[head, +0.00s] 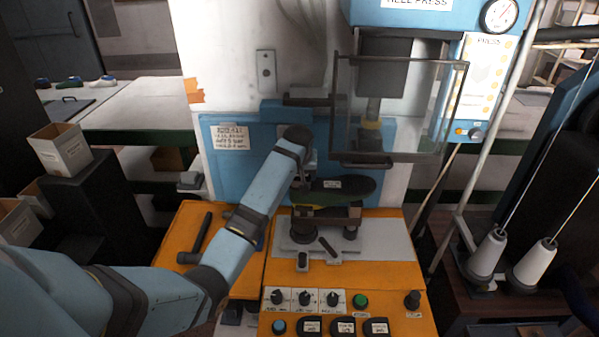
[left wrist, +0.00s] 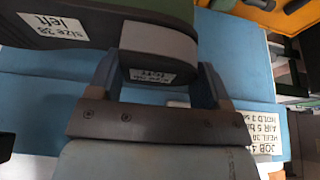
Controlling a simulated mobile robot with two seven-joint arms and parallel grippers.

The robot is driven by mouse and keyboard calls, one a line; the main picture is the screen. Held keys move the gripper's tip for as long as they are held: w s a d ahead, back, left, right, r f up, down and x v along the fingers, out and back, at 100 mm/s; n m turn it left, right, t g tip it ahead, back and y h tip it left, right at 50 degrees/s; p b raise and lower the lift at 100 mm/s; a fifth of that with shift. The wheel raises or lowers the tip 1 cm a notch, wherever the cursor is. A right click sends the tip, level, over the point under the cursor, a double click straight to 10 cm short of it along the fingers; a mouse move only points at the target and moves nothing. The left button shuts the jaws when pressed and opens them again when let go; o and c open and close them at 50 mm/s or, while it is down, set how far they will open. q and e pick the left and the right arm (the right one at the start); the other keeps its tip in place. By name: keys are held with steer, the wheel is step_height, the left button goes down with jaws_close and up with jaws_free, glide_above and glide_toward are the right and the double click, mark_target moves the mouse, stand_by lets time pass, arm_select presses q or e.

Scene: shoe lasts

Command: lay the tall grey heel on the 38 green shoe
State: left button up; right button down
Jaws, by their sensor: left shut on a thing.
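The green shoe (head: 315,200) sits on the stand of the press with its dark sole facing up. In the left wrist view its sole (left wrist: 55,32) has a white label that seems to read size 38, left. My left gripper (left wrist: 160,85) is shut on the grey heel (left wrist: 160,47), whose end carries a white label. The heel is close to the shoe's heel end; I cannot tell whether they touch. In the head view my left gripper (head: 304,172) is at the left end of the shoe, and the heel is mostly hidden there. My right gripper is not in view.
A clear guard (head: 395,110) hangs above the shoe, in front of the press head (head: 372,107). An orange control panel (head: 405,275) with knobs and a green button (head: 360,301) is in front. Several dark labelled pieces (head: 343,327) line its front. Thread cones (head: 487,255) stand right.

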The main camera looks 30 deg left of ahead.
arm_select(q)
steer(key=shift+f, duration=0.15)
stand_by(0.6)
steer(key=o, duration=1)
steer(key=b+v, duration=0.2)
steer(key=v, duration=1.1)
steer(key=shift+r, duration=0.35)
steer(key=shift+s+d+f, duration=0.15)
steer(key=shift+d, duration=0.05)
